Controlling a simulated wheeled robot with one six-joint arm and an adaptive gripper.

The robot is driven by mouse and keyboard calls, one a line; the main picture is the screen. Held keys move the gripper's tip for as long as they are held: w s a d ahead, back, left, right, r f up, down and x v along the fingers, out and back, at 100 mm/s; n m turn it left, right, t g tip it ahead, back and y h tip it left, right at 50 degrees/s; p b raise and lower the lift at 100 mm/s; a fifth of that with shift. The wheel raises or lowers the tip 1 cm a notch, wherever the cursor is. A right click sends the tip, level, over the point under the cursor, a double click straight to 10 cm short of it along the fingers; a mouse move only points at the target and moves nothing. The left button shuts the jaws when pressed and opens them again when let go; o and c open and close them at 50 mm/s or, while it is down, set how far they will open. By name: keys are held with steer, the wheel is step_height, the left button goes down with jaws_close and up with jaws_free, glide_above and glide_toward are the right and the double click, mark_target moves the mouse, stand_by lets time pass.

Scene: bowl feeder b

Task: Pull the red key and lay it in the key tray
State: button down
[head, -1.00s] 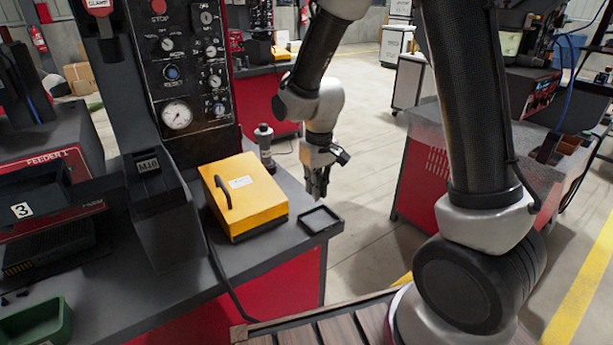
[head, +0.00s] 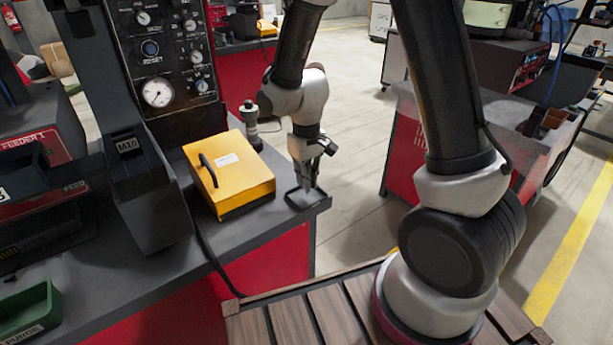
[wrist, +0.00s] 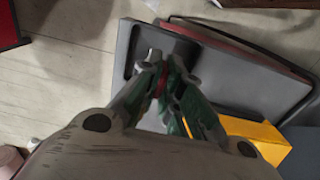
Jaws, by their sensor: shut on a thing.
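My gripper (head: 306,186) points down at the small black key tray (head: 320,204) on the bench's right corner. Its fingertips are at or just above the tray; I cannot tell whether they touch it. In the wrist view, my gripper (wrist: 165,85) is shut on the red key (wrist: 162,82). Only a small red piece of the key shows between the fingers. The fingers hide the rest of it and part of the tray, and the key cannot be made out in the head view.
A yellow box (head: 232,172) with a black handle stands just left of the tray. A grey-and-black cylindrical fitting (head: 250,122) stands behind the box. A control panel (head: 165,60) rises at the back left. A green bin (head: 30,315) sits front left. Open floor lies right of the bench.

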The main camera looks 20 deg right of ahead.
steer(key=shift+f, duration=0.65)
steer(key=c, duration=1.5)
jaws_free()
steer(key=shift+r, duration=0.1)
step_height(320, 180, up, 12)
steer(key=shift+f, duration=0.1)
steer(key=s+d+r+m+t, duration=0.1)
steer(key=s+d+r, duration=0.3)
steer(key=s+d, duration=0.1)
steer(key=s+d+r+m+t, duration=0.1)
steer(key=s+d+r+t, duration=0.1)
steer(key=s+d+r, duration=0.3)
steer(key=s+d+r+m+t, duration=0.1)
steer(key=s+d+r, duration=0.4)
steer(key=s, duration=0.4)
steer(key=shift+r+m, duration=0.2)
steer(key=shift+m, duration=0.1)
